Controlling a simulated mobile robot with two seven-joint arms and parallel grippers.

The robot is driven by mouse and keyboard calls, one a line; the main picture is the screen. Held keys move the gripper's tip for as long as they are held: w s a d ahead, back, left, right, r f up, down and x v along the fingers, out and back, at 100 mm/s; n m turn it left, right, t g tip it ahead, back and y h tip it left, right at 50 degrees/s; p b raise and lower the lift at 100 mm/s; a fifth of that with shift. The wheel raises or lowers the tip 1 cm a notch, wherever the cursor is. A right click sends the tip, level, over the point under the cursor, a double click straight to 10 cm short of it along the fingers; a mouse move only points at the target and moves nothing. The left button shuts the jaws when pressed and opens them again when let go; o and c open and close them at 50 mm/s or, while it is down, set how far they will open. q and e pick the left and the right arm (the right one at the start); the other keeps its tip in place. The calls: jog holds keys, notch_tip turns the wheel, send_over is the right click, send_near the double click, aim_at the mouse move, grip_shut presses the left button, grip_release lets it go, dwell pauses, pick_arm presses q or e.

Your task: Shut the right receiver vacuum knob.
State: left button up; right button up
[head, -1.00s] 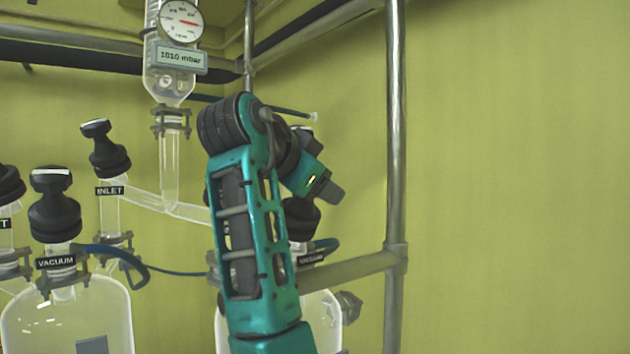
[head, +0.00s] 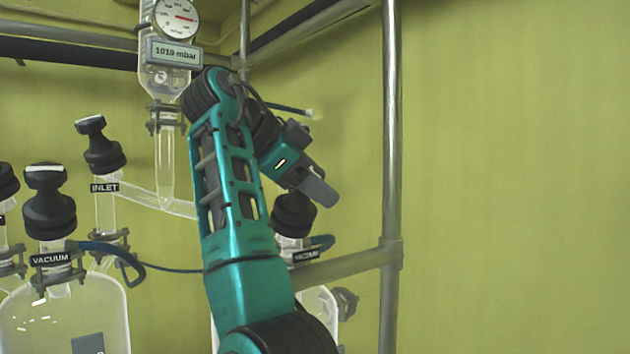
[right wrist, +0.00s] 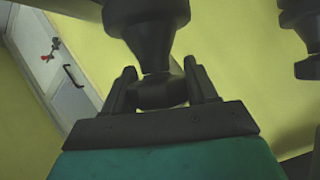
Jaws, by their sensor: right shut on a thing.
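The right receiver vacuum knob (head: 293,215) is a black ribbed knob above a VACUUM label (head: 306,256) at the lower middle of the head view. My right gripper (head: 316,188) is at the top of it, and its fingers hide the knob's handle there. In the right wrist view my right gripper (right wrist: 161,88) is shut on the black handle (right wrist: 160,93), a finger on each side. The knob's wider body (right wrist: 146,22) shows beyond the handle. My left gripper is not in view.
A steel upright (head: 393,130) and a crossbar (head: 345,266) stand right of the knob. A gauge (head: 175,18) hangs on glassware at upper left. Another vacuum knob (head: 49,208) and an inlet knob (head: 103,150) stand left. The far right is clear.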

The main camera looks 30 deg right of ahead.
jog(key=o, duration=1)
jog(key=shift+c, duration=0.2)
